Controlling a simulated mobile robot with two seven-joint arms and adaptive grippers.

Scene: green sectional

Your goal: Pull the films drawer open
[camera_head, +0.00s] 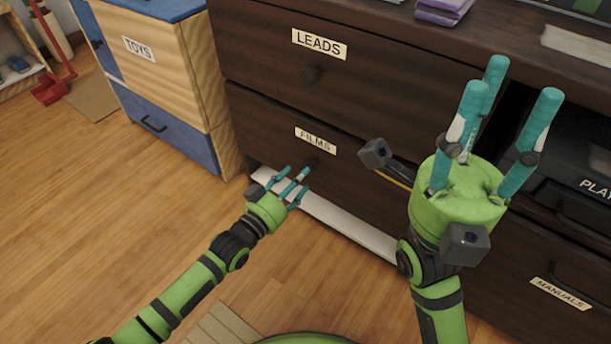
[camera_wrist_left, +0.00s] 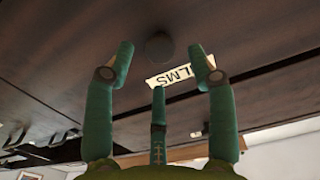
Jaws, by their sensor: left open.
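The films drawer (camera_head: 265,118) is the lower dark wooden drawer front, with a white FILMS label (camera_head: 316,140). It looks shut, in line with the drawer above. Its round dark knob (camera_wrist_left: 160,47) shows in the left wrist view, just beyond my fingertips and between the two outer fingers; in the head view it is hard to make out. The label also shows there, upside down (camera_wrist_left: 180,76). My left gripper (camera_head: 293,178) is open and empty, in front of the drawer just below the label. My right gripper (camera_head: 510,92) is raised at the right, fingers spread and empty.
The LEADS drawer (camera_head: 260,50) with its knob (camera_head: 311,74) is above. A TOYS cabinet (camera_head: 165,75) stands at the left. At the right are a dark device (camera_head: 565,165) and the MANUALS drawer (camera_head: 520,265). The wooden floor (camera_head: 100,200) at the left is mostly clear.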

